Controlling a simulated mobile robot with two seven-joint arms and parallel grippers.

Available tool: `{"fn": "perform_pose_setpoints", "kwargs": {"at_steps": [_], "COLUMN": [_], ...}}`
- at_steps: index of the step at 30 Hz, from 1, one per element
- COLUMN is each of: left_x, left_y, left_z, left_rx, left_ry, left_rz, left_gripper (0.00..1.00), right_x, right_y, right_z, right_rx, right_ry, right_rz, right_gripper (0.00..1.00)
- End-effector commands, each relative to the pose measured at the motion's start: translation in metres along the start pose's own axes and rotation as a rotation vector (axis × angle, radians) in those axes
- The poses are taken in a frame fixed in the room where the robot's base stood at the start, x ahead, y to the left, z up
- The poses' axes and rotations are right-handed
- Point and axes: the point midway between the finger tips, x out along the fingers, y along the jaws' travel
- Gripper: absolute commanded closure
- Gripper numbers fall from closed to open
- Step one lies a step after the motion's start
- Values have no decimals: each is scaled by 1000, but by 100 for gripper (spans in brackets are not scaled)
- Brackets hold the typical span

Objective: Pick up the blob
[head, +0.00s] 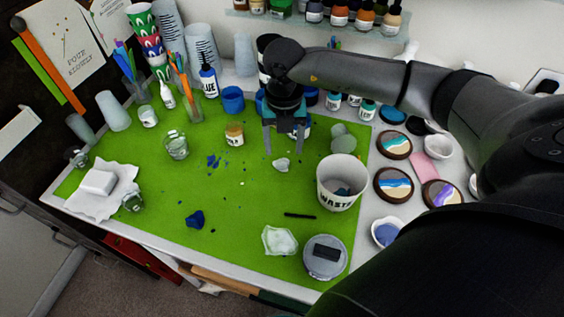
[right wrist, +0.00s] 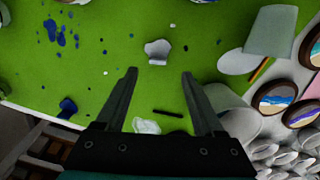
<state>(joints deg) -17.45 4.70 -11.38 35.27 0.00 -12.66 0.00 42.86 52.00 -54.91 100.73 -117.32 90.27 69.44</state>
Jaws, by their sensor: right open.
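A small pale grey blob (head: 281,165) lies on the green mat (head: 240,195), and it also shows in the right wrist view (right wrist: 157,51). A dark blue lump (head: 195,219) lies further left on the mat, also at lower left in the wrist view (right wrist: 67,107). My right gripper (head: 284,150) is open and empty, with its fingers pointing down above the mat close to the pale blob. In the right wrist view the blob appears just beyond the gap between the fingertips (right wrist: 158,75). The gap between fingertips and mat is hard to judge. My left gripper is not in view.
A white WASTE cup (head: 338,192) stands right of the blob. A black stick (head: 300,215), a crumpled white piece (head: 279,241) and a lidded grey tub (head: 325,258) are nearer. A small jar (head: 234,135) stands left. Blue specks (head: 213,161) dot the mat.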

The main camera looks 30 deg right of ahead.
Motion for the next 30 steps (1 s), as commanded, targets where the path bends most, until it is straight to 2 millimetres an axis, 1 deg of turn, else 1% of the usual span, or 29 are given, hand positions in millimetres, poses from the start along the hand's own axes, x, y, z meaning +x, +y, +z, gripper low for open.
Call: {"fn": "perform_pose_setpoints", "kwargs": {"at_steps": [4, 9, 12, 15, 21, 30], "left_x": [0, 0, 0, 1, 1, 1], "left_y": [0, 0, 0, 0, 0, 1], "left_z": [-2, -6, -7, -8, -8, -8], "left_rx": [0, 1, 1, 1, 1, 1], "left_ry": [4, 10, 13, 13, 14, 14], "left_rz": [0, 0, 0, 0, 0, 2], "left_gripper": [50, 50, 50, 50, 50, 50], "right_x": [11, 38, 49, 54, 54, 53], "right_y": [1, 4, 4, 4, 4, 4], "right_z": [-1, -1, 0, 0, 0, 0], "right_rx": [0, 0, 0, 1, 0, 0], "right_ry": [3, 4, 2, 1, 0, 0], "right_rz": [0, 0, 1, 1, 2, 2], "right_gripper": [30, 30, 30, 30, 30, 64]}}
